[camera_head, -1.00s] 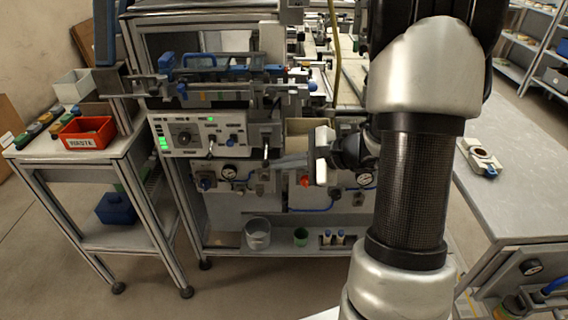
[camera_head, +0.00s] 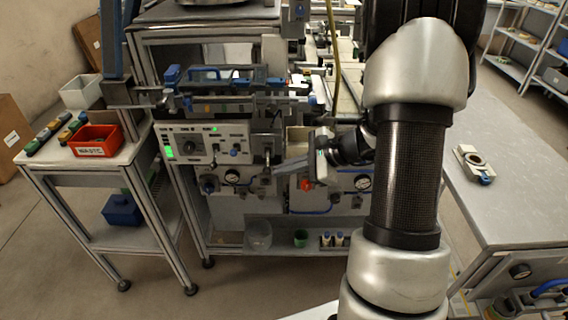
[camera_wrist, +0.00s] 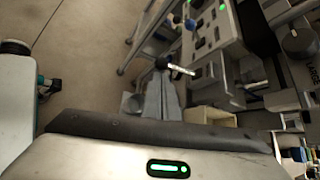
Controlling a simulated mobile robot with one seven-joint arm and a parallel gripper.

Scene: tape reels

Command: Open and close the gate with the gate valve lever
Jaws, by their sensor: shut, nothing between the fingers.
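My gripper (camera_head: 277,171) reaches left from the wrist in the head view, below the right end of the control panel. Its fingers are shut, with nothing between them. In the wrist view the grey fingers (camera_wrist: 163,82) point up the picture, beside a short shiny metal lever (camera_wrist: 180,68). The lever, which looks like the gate valve lever, also shows in the head view (camera_head: 267,156), hanging just above and left of the fingertips. I cannot tell whether the fingers touch it. The gate itself is not clearly seen.
The control panel (camera_head: 203,143) with green lights is left of the gripper. A red knob (camera_head: 306,185) and a gauge (camera_head: 362,183) sit close under and right of the wrist. A red bin (camera_head: 95,141) stands on a side table at left. Open floor lies in front.

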